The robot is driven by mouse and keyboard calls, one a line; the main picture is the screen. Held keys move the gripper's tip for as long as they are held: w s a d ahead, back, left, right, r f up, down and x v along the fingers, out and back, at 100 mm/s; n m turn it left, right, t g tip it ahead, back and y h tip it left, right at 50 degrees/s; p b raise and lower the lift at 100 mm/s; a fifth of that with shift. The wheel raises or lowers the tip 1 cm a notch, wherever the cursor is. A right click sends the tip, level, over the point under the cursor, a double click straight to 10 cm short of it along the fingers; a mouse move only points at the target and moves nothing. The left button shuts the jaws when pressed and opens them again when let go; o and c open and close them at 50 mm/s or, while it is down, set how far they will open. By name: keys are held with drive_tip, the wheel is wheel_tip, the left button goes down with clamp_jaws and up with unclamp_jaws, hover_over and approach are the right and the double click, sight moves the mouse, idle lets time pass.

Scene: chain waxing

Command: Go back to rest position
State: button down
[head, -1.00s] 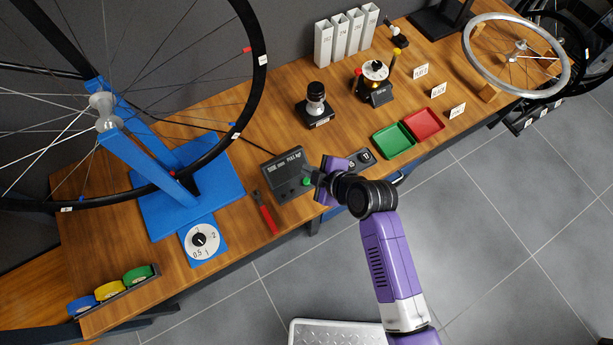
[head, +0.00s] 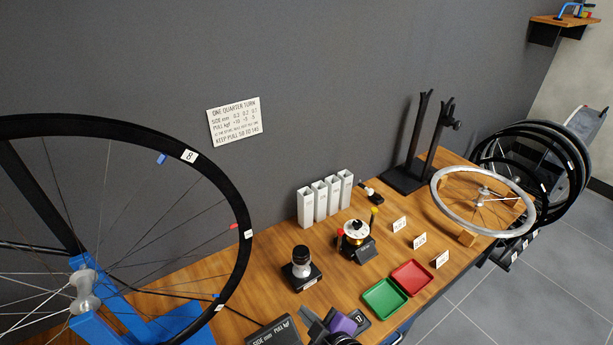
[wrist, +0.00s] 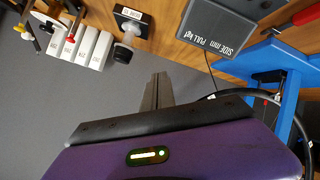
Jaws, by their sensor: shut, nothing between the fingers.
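My gripper (wrist: 158,82) points out from its purple body in the wrist view, its fingers together and nothing between them. In the head view my purple and black gripper (head: 338,326) shows at the bottom edge, partly cut off. It is just right of the dark gauge box (head: 272,335) marked SIDE mm and PULL kgf. The gauge box also shows in the wrist view (wrist: 218,30), apart from the fingers. Most of my arm is out of the head view.
The wheel (head: 240,215) on its blue stand (head: 165,325) fills the left. A black-and-white knob device (head: 301,268), white bins (head: 325,200), a green tray (head: 384,297) and a red tray (head: 411,277) are on the bench. A silver rim (head: 440,205) lies at right. Grey floor is clear at lower right.

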drive_tip(key=s+d+r+m+t+h, duration=0.1)
drive_tip(key=s+d+r+m+t, duration=0.25)
drive_tip(key=s+d, duration=0.3)
drive_tip(key=s+d+r+m+t+h, duration=0.2)
drive_tip(key=s+d+r+m, duration=0.25)
drive_tip(key=s+d, duration=0.2)
drive_tip(key=s+d+r+m+h, duration=0.1)
drive_tip(key=s+d+r+m, duration=0.1)
drive_tip(key=s, duration=0.9)
drive_tip(key=s+d+r+m+h, duration=0.2)
drive_tip(key=s+d+r, duration=0.3)
drive_tip(key=s, duration=0.5)
wheel_tip(320, 180, up, 2)
drive_tip(key=shift+s+r+m+g, duration=0.1)
drive_tip(key=shift+s+m+g, duration=0.3)
drive_tip(key=shift+m+g, duration=0.1)
